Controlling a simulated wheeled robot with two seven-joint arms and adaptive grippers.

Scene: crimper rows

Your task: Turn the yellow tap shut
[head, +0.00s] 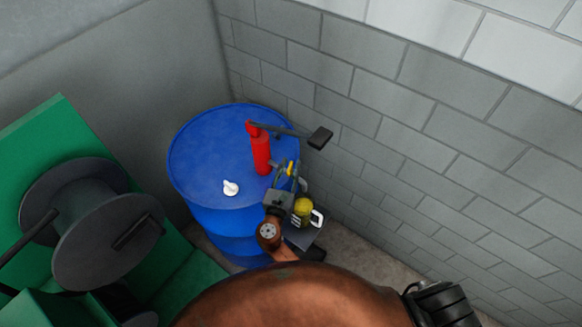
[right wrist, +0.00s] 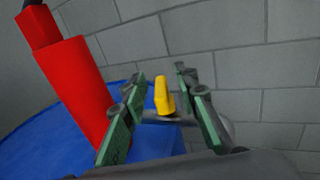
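The yellow tap (right wrist: 163,97) shows in the right wrist view as a small upright yellow handle above a grey pipe. It also shows small in the head view (head: 291,168), beside the red pump (head: 261,152) on the blue drum (head: 203,160). My right gripper (right wrist: 160,90) is open, with its green-and-grey fingers on either side of the yellow handle and gaps on both sides. In the head view the right gripper (head: 290,178) is small and partly covers the tap. My left gripper is not in view.
A grey pump lever (head: 319,138) reaches right from the red pump. A white fitting (head: 230,188) sits on the drum top. A yellow-green jug (head: 304,208) stands beside the drum. A block wall (head: 400,130) is close behind; a dark reel (head: 105,235) stands at left.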

